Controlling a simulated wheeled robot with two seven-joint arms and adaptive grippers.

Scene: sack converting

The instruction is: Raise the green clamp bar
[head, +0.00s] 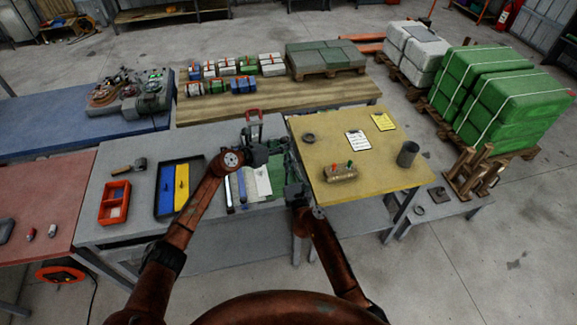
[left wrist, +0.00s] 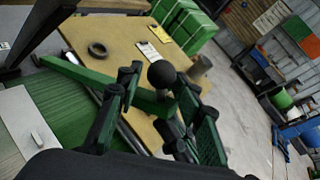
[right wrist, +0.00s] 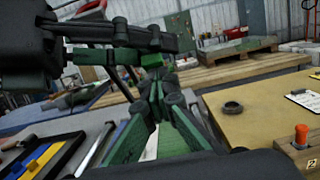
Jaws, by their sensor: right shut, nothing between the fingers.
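The green clamp bar (left wrist: 82,72) runs across the left wrist view beside the yellow table. A black ball knob (left wrist: 162,75) shows near its right end. My left gripper (head: 270,152) is over the sealing station; its green-padded fingers (left wrist: 160,90) are apart, with the knob appearing between their tips. Whether they touch the knob or bar is unclear. My right gripper (head: 294,186) is by the yellow table's left edge. Its fingers (right wrist: 155,85) come together at the tips, shut and empty. The arms hide much of the bar in the head view.
The yellow table (head: 380,178) holds a small block with coloured knobs (head: 341,173), papers and a grey cup (head: 407,154). Left on the grey bench are a blue-and-yellow tray (head: 165,188), a red bin (head: 114,202) and a hammer (head: 130,167). A red-handled frame (head: 254,117) stands behind my left gripper.

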